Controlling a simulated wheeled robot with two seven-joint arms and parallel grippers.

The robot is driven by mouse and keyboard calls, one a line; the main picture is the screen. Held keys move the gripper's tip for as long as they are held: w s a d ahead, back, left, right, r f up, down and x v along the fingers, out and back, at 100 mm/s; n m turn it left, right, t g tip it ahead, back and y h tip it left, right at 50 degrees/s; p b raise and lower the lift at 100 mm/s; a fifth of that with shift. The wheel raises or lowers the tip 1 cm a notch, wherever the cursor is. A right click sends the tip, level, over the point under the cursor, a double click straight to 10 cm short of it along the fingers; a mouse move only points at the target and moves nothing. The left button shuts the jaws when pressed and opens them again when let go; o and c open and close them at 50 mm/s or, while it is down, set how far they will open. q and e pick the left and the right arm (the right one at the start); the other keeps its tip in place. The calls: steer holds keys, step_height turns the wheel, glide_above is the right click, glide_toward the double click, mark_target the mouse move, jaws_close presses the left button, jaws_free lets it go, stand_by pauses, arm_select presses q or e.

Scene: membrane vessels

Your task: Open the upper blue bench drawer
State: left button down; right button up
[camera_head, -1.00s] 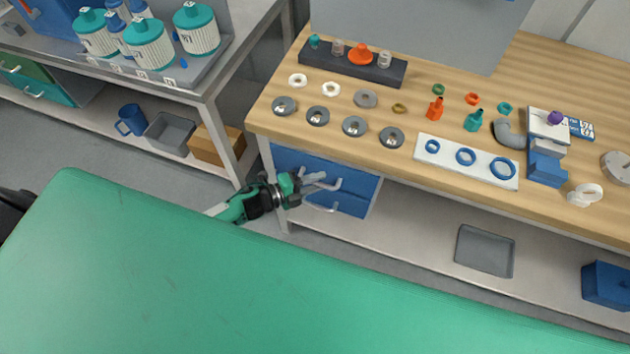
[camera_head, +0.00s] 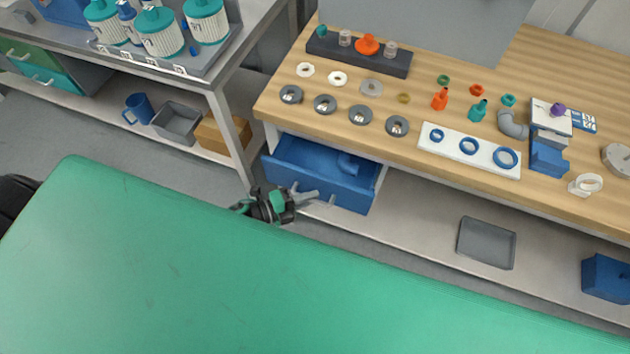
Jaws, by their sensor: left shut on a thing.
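The upper blue bench drawer (camera_head: 285,178) is pulled out from under the wooden bench. Its inside shows, with a blue object (camera_head: 348,163) lying in the right part. My left gripper (camera_head: 307,197) is at the drawer's front face, shut on the drawer's handle (camera_head: 331,200), which is partly hidden by the fingers. The lower drawer is hidden beneath the open one. My right gripper is not in view.
The wooden bench top (camera_head: 290,118) above holds rings, discs, small bottles and a white strip (camera_head: 432,148). A grey tray (camera_head: 486,243) lies on the shelf below. A green surface (camera_head: 250,290), likely mine, fills the foreground.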

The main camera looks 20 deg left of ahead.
arm_select(q)
steer(key=s, duration=1.9)
steer(key=shift+a+p, duration=0.4)
steer(key=shift+p, duration=0.05)
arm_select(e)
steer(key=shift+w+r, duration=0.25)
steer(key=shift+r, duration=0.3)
arm_select(q)
steer(key=c, duration=1.5)
jaws_free()
steer(key=shift+o, duration=0.2)
steer(key=shift+s, duration=0.15)
steer(key=b+v, duration=0.2)
steer(key=v, duration=1.1)
steer(key=shift+s+a+b, duration=0.25)
steer(key=shift+b, duration=0.05)
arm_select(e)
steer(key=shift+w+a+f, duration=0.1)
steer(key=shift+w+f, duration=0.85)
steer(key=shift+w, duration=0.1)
